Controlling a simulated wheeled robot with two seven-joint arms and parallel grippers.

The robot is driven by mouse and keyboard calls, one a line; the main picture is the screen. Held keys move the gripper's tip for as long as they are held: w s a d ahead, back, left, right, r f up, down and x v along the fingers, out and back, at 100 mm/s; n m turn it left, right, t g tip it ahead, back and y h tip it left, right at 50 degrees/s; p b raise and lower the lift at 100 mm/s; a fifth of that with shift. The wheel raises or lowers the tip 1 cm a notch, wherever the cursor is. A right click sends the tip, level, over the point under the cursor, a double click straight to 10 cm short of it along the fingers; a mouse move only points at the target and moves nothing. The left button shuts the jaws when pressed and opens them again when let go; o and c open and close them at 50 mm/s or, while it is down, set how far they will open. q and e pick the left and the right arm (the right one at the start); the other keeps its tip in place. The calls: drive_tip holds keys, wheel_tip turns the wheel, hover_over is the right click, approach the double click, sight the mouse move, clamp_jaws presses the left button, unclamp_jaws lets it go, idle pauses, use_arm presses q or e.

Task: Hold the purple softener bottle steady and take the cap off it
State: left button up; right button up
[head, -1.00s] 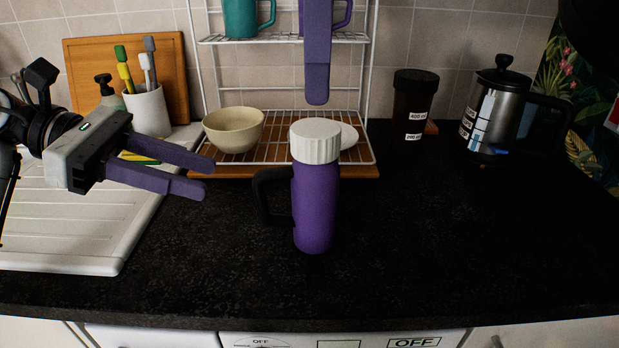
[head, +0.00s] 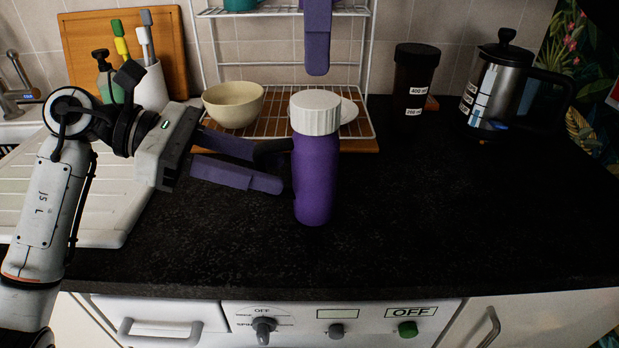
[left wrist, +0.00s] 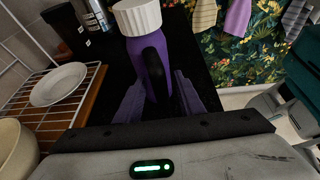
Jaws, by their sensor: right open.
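The purple softener bottle (head: 316,185) stands upright on the dark worktop, with a ribbed white cap (head: 316,112) on top. Its black handle points left, towards my left gripper. My left gripper (head: 268,168) is open at the handle side, its fingers reaching towards the bottle. In the left wrist view the black handle (left wrist: 154,65) lies between the two spread fingers, with no clear grip on it. My right gripper (head: 317,60) hangs above the cap, clear of it. Only one finger shows clearly; it is open.
Behind the bottle stand a wire rack (head: 230,90), a cream bowl (head: 233,104) and a white plate (head: 348,112). A dark jar (head: 414,85) and a cafetiere (head: 502,90) stand back right. The worktop (head: 450,220) right of the bottle is clear.

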use_arm(q)
clamp_jaws()
